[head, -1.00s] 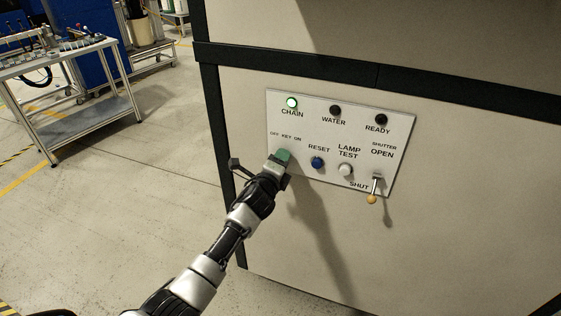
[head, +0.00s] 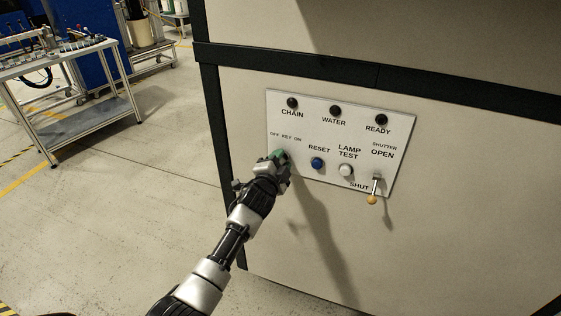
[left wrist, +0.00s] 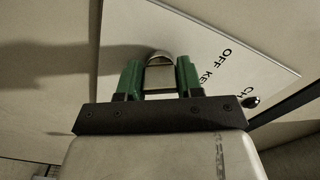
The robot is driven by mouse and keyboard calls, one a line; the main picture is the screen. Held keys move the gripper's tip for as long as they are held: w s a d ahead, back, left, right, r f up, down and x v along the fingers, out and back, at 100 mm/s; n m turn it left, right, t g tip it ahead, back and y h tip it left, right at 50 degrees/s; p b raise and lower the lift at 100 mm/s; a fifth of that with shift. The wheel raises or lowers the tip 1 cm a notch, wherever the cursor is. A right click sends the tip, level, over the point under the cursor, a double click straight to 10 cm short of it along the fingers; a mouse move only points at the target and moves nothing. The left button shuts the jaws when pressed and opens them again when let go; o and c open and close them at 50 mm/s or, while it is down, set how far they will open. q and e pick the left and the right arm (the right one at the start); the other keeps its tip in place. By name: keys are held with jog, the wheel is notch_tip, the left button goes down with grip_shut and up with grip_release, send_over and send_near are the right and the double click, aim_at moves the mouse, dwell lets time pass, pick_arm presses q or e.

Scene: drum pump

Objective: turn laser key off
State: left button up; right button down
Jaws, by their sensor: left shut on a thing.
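The control panel (head: 341,118) is a white plate on the cabinet front, seen tilted in the head view. The key (left wrist: 160,72) shows in the left wrist view as a metal piece between green fingers. My left gripper (head: 279,156) is shut on the key, just below the "OFF KEY ON" label (head: 286,137). In the left wrist view the gripper (left wrist: 160,78) has a finger on each side of the key. In the head view the gripper hides the key. The CHAIN lamp (head: 292,103) is dark. My right gripper is not in view.
Close to the gripper are the blue RESET button (head: 317,163) and white LAMP TEST button (head: 345,170). The shutter lever (head: 374,190) points down toward SHUT. WATER (head: 335,111) and READY (head: 381,119) lamps are dark. A metal cart (head: 75,90) stands at the left over open floor.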

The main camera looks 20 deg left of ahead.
pick_arm(q)
jog(key=shift+n, duration=0.3)
jog(key=o, duration=0.9)
jog(key=shift+o, duration=0.2)
jog(key=shift+s, duration=0.15)
jog(key=s, duration=1)
jog(key=shift+s+a+b, duration=0.3)
jog(key=shift+a+b, duration=0.05)
jog(key=shift+b, duration=0.1)
